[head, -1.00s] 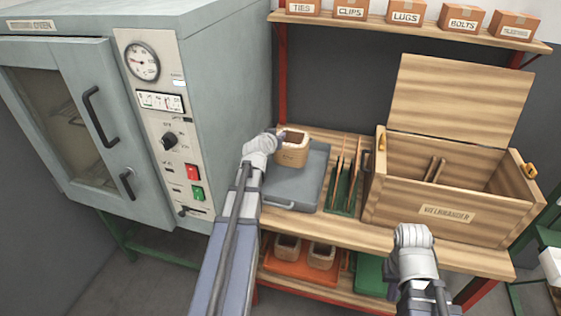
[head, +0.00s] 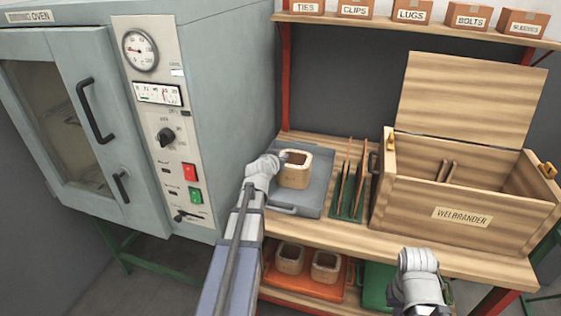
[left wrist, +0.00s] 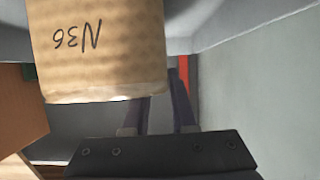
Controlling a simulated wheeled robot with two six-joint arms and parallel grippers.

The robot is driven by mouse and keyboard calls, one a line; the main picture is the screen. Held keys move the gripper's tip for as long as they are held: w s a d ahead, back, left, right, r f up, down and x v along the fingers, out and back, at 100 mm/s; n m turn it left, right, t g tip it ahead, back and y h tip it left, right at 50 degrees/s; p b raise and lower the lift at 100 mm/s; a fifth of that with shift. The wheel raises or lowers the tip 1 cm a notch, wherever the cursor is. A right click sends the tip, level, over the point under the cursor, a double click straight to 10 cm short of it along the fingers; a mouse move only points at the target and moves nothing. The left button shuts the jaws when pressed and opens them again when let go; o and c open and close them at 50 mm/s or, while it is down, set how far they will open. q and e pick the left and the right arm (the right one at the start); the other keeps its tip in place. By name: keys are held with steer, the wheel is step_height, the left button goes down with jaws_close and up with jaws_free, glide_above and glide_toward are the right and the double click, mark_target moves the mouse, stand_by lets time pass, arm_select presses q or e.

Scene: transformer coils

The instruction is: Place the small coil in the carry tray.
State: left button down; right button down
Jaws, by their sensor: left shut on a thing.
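My left gripper (head: 284,157) is shut on the wall of a tan, square, open-topped coil (head: 295,173). The coil is upright over the grey tray (head: 312,207) with a front handle, on the bench. I cannot tell whether its base touches the tray floor. In the left wrist view the coil (left wrist: 100,50) shows handwritten N36 upside down, beside the gripper fingers (left wrist: 165,105). My right gripper (head: 417,262) is at the bench's front edge, with its fingers not clear.
A green rack (head: 348,200) with upright plates stands right of the tray, then an open wooden box (head: 440,195) marked WELBRANDER. The oven (head: 225,110) stands left. Below, an orange tray (head: 285,288) holds two coils (head: 290,258), beside a green tray (head: 378,280).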

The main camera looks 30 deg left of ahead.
arm_select(q)
steer(key=shift+r, duration=0.15)
steer(key=c, duration=0.7)
jaws_free()
steer(key=shift+s+d+r, duration=0.1)
steer(key=shift+s+r, duration=0.05)
steer(key=shift+s, duration=0.2)
steer(key=p+v, duration=0.4)
steer(key=v, duration=0.7)
steer(key=shift+s+p, duration=0.2)
steer(key=shift+p, duration=0.1)
steer(key=shift+d, duration=0.15)
